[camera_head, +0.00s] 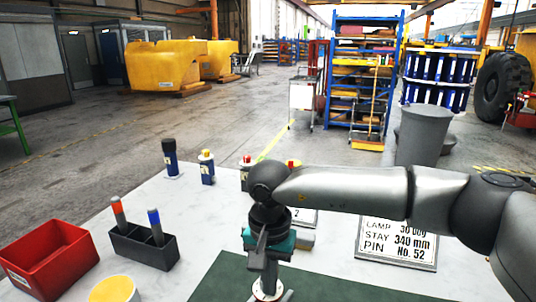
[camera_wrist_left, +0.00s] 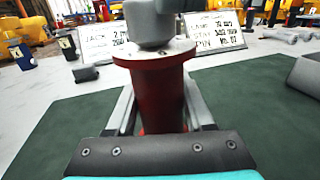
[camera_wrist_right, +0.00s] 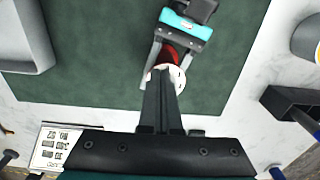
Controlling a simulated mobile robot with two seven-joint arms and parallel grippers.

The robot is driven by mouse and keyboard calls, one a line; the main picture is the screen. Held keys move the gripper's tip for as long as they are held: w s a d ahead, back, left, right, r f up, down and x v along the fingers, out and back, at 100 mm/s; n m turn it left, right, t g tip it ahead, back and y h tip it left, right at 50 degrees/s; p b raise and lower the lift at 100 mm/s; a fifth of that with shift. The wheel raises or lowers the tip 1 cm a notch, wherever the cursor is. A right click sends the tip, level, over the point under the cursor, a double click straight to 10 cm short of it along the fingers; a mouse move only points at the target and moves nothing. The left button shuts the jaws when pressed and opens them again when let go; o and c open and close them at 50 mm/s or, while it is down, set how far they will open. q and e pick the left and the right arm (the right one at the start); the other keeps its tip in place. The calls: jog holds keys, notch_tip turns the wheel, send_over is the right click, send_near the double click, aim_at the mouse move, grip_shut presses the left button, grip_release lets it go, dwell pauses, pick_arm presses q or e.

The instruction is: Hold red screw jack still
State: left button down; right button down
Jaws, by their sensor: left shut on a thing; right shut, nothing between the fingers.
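The red screw jack (camera_wrist_left: 158,95) stands upright in the left wrist view, with a pale-topped round flange and a grey rounded part above it. My left gripper (camera_wrist_left: 160,118) is shut around its red body, one finger on each side. In the right wrist view the left gripper (camera_wrist_right: 168,52) holds the jack (camera_wrist_right: 171,54) over the green mat (camera_wrist_right: 90,50). My right gripper (camera_wrist_right: 161,78) is shut and empty, its tips over the jack's pale top; contact cannot be told. In the head view the right gripper (camera_head: 266,278) hides most of the jack.
A red bin (camera_head: 48,262), a dark holder (camera_head: 143,247) with two markers and a yellow-topped container (camera_head: 115,289) stand left on the white table. Several small bottles stand along the far edge. A text sign (camera_head: 398,243) is at right. A grey bin (camera_head: 420,135) stands beyond.

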jog(key=shift+w, duration=0.15)
jog(key=shift+a, duration=0.25)
jog(key=shift+w+a, duration=0.15)
jog(key=shift+a, duration=0.3)
jog(key=shift+w+a, duration=0.2)
jog(key=shift+a, duration=0.05)
jog(key=shift+w, duration=0.1)
dwell(0.4)
jog(key=shift+s+a+r, duration=0.15)
jog(key=shift+s+a, duration=0.15)
jog(key=shift+a, duration=0.05)
notch_tip(320, 180, up, 6)
jog(key=shift+s+f, duration=0.1)
jog(key=shift+s, duration=0.05)
dwell(0.4)
